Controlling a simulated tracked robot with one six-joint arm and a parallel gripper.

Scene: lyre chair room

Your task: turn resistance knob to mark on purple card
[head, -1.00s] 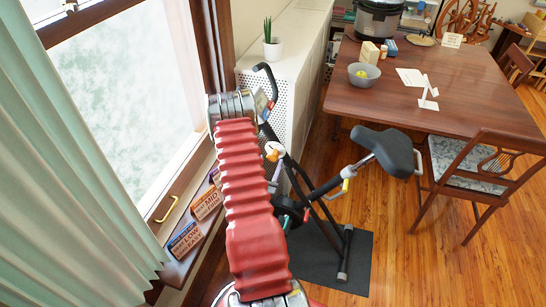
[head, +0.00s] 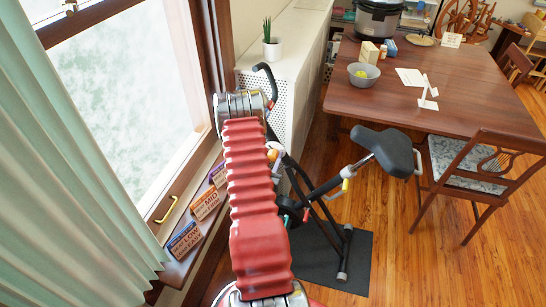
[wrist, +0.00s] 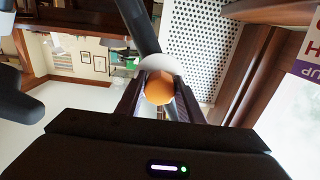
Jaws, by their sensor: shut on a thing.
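The resistance knob (wrist: 158,88) is orange with a white collar behind it, on the exercise bike's dark tube. In the wrist view my gripper (wrist: 159,80) has a finger on each side of the knob and is shut on it. In the head view, the orange knob (head: 272,155) shows just right of my arm, which hides my fingertips. The purple card (head: 217,174) stands farthest along the window sill; part of a purple-edged card (wrist: 306,70) shows at the wrist view's right edge. I cannot make out a mark on the knob.
An orange MID card (head: 205,204) and a LOW card (head: 184,240) stand on the sill. The bike's saddle (head: 383,151) is to the right, near the wooden table (head: 450,75) and chair (head: 480,165). A perforated white cabinet (wrist: 205,45) stands behind the bike.

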